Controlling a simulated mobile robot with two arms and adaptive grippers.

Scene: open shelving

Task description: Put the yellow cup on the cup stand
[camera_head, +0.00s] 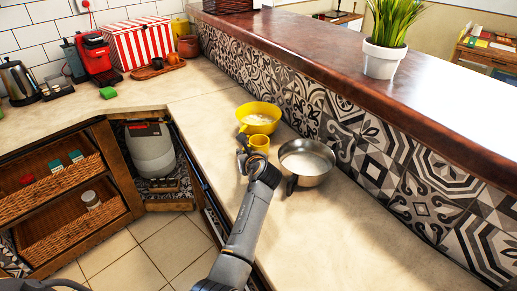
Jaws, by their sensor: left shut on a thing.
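The yellow cup (260,142) is on the near side of the yellow bowl, above or on the pale counter; I cannot tell whether its base touches the counter. My left gripper (246,154) is at the cup's left side, shut on it; the fingers are small and partly merge with the arm. I cannot surely identify a cup stand. A wooden tray (146,74) with small orange-brown cups (172,59) lies on the back counter. My right gripper is not in view.
A yellow bowl (259,112) stands just behind the cup, and a metal pan (314,164) just right of it. A raised brown ledge (330,65) with a potted plant (382,60) runs along the right. The counter (205,82) toward the back is clear.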

